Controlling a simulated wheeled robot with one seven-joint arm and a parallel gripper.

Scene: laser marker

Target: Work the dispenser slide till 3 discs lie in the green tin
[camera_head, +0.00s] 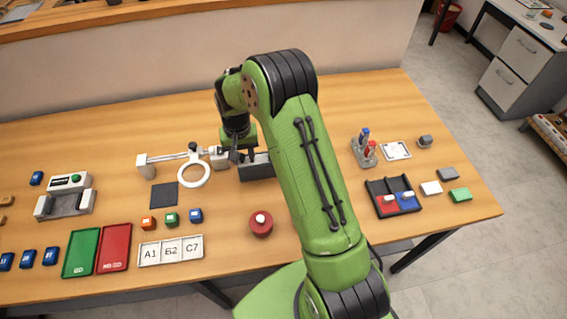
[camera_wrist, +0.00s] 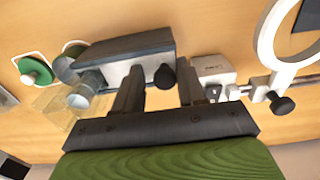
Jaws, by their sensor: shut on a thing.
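The dispenser (camera_wrist: 125,48) is a dark grey box with a pale side, partly hidden by my fingers in the wrist view. It also shows behind my arm in the head view (camera_head: 257,171). Its black slide knob (camera_wrist: 165,77) sits between the fingers of my gripper (camera_wrist: 160,75), which is shut on it. Clear round tubes (camera_wrist: 86,88) stand beside the dispenser. A round green thing with a pale rim (camera_wrist: 74,46), perhaps the green tin, is partly hidden behind the dispenser. A green round piece with a pale knob (camera_wrist: 35,70) lies left of it. I cannot make out discs in the tin.
A ring lamp or magnifier on a bar (camera_head: 194,174) stands left of the dispenser, close to my gripper. A red round pot (camera_head: 261,223) is in front. A holder with pens (camera_head: 364,148) and a black tray (camera_head: 393,197) are to the right.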

